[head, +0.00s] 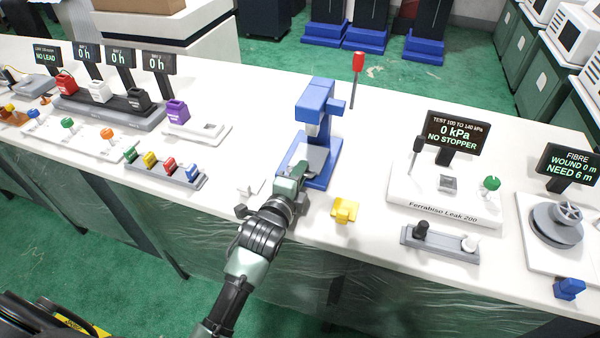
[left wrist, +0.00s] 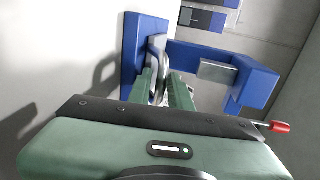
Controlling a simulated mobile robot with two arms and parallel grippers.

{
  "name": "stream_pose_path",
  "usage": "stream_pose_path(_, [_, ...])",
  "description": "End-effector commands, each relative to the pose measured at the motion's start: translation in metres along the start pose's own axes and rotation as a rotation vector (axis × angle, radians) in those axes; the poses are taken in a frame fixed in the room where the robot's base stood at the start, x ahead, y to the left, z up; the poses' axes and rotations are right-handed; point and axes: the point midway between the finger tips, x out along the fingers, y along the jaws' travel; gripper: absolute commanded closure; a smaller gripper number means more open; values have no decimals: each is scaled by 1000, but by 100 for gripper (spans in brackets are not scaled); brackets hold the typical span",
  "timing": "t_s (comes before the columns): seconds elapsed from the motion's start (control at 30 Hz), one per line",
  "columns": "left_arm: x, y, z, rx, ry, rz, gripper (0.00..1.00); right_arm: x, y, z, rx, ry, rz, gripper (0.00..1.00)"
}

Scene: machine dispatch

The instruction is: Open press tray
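The blue press (head: 318,103) stands upright on the white counter, with a red-knobbed lever (head: 358,62) on its right side. Its silver-grey tray (head: 316,157) lies low on the blue base, under the press head. My left gripper (head: 297,172) is at the front of the press, at the tray's near edge. In the left wrist view my left gripper's green fingers (left wrist: 164,88) reach to a grey metal part (left wrist: 157,58) beside the blue base (left wrist: 140,48). Whether they grip it is unclear. My right gripper is not in view.
A yellow block (head: 344,210) stands just right of my left gripper. The leak tester (head: 445,195) is further right. A purple item (head: 177,112) on a white base and a rack of coloured pieces (head: 165,172) stand left. The counter's front edge runs under my arm.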

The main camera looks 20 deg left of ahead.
Motion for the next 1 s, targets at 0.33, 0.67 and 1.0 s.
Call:
stream_pose_path(0.33, [0,0,0,0,0,1,100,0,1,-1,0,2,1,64])
stream_pose_path(0.67, [0,1,0,0,0,1,100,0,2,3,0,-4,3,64])
stream_pose_path(1.0, [0,1,0,0,0,2,100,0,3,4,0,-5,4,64])
